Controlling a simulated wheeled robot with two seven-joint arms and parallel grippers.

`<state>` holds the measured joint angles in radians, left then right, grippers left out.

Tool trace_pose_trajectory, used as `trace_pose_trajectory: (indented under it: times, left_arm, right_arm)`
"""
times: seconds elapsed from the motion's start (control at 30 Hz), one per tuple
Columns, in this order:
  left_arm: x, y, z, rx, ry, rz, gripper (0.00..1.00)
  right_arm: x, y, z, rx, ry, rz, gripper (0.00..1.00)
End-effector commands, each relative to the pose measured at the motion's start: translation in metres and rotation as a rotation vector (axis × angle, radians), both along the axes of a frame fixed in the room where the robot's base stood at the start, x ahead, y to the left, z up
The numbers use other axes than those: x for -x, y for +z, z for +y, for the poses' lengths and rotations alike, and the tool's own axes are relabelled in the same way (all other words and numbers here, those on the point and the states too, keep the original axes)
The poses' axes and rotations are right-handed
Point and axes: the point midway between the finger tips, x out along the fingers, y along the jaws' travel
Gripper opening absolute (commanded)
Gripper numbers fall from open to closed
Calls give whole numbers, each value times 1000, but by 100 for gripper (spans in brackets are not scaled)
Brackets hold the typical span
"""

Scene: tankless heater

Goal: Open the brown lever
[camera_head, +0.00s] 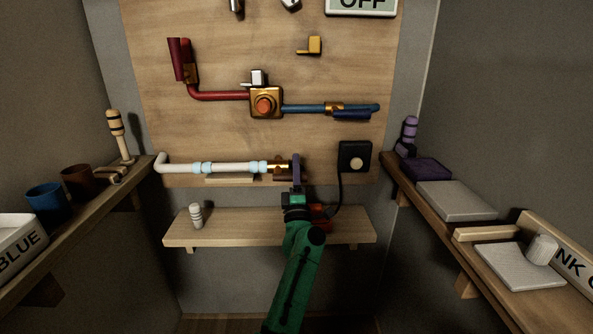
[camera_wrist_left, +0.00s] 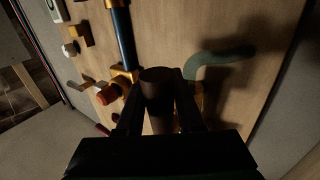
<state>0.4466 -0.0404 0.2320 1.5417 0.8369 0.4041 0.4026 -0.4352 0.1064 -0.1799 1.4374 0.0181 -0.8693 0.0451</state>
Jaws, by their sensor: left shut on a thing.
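The brown lever (camera_head: 297,168) looks dark purplish in the head view and stands upright at the right end of the white pipe (camera_head: 235,168), by a brass fitting (camera_head: 279,168). My left gripper (camera_head: 297,188), on a green arm from below, is at the lever's lower end. In the left wrist view, a dark brown rounded piece (camera_wrist_left: 158,88) sits between the two black fingers, which are shut on it. The fingertips are dark and partly hidden by it. My right gripper is not in view.
A black box (camera_head: 354,157) with a cable is right of the lever. Above are a red pipe (camera_head: 220,96), a brass box (camera_head: 265,102) and a blue pipe (camera_head: 305,108). A lower shelf (camera_head: 240,228) carries a small pale figure (camera_head: 196,214). Side shelves flank the board.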

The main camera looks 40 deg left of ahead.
Motion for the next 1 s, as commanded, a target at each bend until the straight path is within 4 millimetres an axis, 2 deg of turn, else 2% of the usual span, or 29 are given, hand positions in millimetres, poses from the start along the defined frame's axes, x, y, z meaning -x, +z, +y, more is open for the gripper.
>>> trace_pose_trajectory:
  times: [0.47,0.5,0.57,0.6,1.0]
  left_arm:
    - [0,0,0,18,0,-12,0]
    - [0,0,0,18,0,-12,40]
    - [0,0,1,17,-1,-12,62]
    - [0,1,0,16,0,-12,66]
    - [6,-5,-4,14,0,-8,66]
  right_arm:
    - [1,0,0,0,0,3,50]
    - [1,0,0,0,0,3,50]
    - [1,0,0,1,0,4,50]
    - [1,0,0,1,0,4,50]
    - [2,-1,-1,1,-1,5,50]
